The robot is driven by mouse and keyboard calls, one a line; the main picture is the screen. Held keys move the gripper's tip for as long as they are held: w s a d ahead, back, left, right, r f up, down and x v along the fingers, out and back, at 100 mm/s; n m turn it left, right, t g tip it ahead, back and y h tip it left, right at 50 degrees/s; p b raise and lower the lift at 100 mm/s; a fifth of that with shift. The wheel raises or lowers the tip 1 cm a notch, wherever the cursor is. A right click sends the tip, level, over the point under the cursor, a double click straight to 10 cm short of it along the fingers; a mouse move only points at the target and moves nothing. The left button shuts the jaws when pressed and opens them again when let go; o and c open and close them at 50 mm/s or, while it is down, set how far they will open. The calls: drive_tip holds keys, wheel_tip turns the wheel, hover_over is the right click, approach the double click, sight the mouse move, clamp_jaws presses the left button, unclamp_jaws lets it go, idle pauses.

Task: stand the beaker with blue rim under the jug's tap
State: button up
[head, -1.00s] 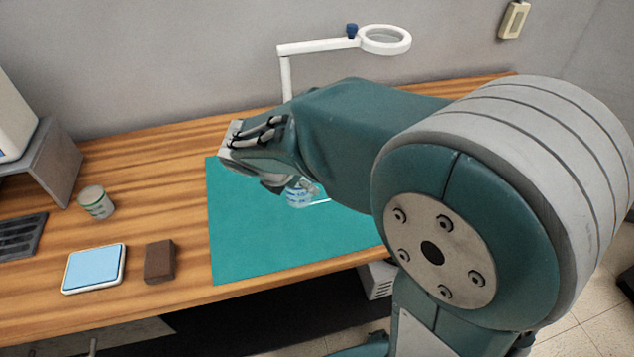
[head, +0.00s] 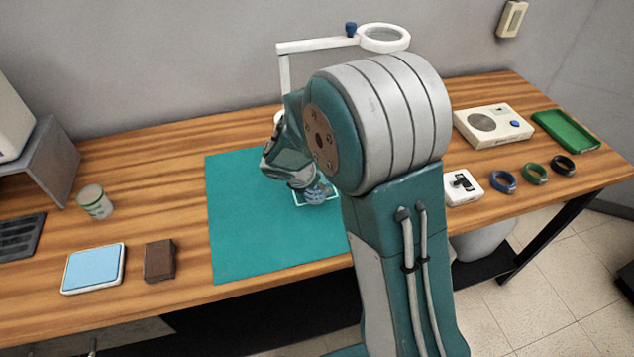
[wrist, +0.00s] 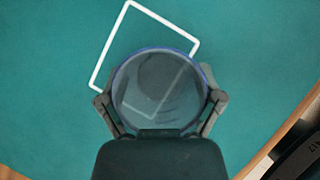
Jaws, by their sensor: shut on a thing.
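The beaker with blue rim (wrist: 158,90) is between the two fingers of my gripper (wrist: 160,106) in the wrist view, seen from above through its open mouth. My gripper is shut on it. In the head view the clear beaker (head: 318,194) is under my gripper (head: 306,186), over the white square outline (wrist: 107,50) on the teal mat (head: 240,240). I cannot tell whether its base touches the mat. At the far left a white body (head: 12,120), perhaps the jug, stands on a grey stand (head: 55,160), cut off by the frame. No tap shows.
A dark slotted tray (head: 20,237) lies before the stand. A green-rimmed beaker (head: 95,201), a blue pad (head: 94,269) and a brown block (head: 159,261) stand left of the mat. A magnifier lamp (head: 283,75) stands behind. Coloured rings (head: 503,182) and a white device (head: 493,125) are right.

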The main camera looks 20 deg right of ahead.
drive_tip(key=o, duration=0.8)
